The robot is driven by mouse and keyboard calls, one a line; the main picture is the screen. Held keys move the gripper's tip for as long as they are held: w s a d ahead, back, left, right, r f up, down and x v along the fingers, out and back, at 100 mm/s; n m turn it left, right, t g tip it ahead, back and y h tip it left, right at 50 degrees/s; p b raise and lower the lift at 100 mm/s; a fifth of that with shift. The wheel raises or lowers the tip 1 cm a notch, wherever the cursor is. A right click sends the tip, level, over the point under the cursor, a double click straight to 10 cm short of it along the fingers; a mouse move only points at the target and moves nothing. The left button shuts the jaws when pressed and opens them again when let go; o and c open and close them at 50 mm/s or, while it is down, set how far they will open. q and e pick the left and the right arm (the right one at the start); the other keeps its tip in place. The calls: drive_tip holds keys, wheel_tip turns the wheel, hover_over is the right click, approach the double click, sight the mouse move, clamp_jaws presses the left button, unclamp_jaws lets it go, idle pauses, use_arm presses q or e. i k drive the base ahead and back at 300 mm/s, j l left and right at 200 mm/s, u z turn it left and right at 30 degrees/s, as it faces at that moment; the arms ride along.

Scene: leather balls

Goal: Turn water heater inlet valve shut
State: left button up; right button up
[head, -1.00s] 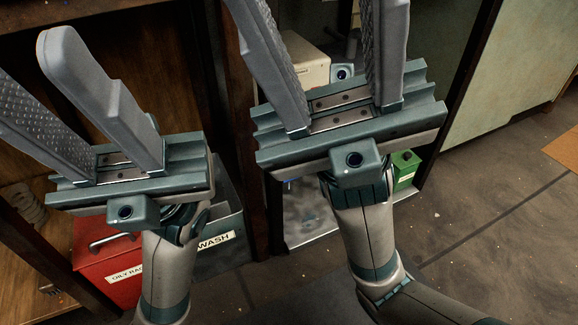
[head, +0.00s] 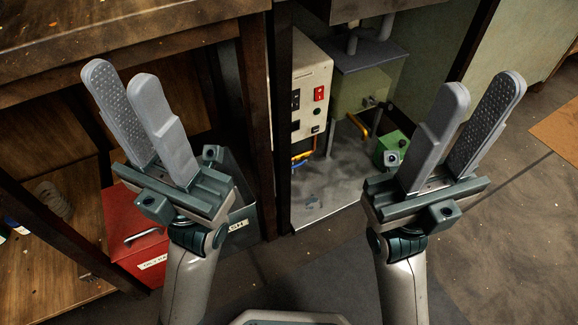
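In the head view, an open recess under the bench holds a pale box (head: 312,85) with a red switch. Below it is a yellow lever (head: 303,158) with a bit of blue beside it. A second yellow lever (head: 358,125) sits lower right of a greenish box (head: 355,92) with a small fitting. I cannot tell which of these is the inlet valve. My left gripper (head: 127,78) is open and empty, left of the recess, before the bench shelves. My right gripper (head: 482,90) is open and empty, right of the recess. Neither touches a lever.
A red box (head: 130,228) with a label and a grey bin (head: 238,215) stand left of the recess. A dark post (head: 280,110) borders the recess on its left. A small green box (head: 388,148) is at the recess's right.

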sight(297, 165)
drive_tip(key=i+l+u, duration=0.25)
drive_tip(key=l, duration=1.9)
drive_tip(key=l+u, duration=0.3)
drive_tip(key=l, duration=1.9)
drive_tip(key=k, duration=0.05)
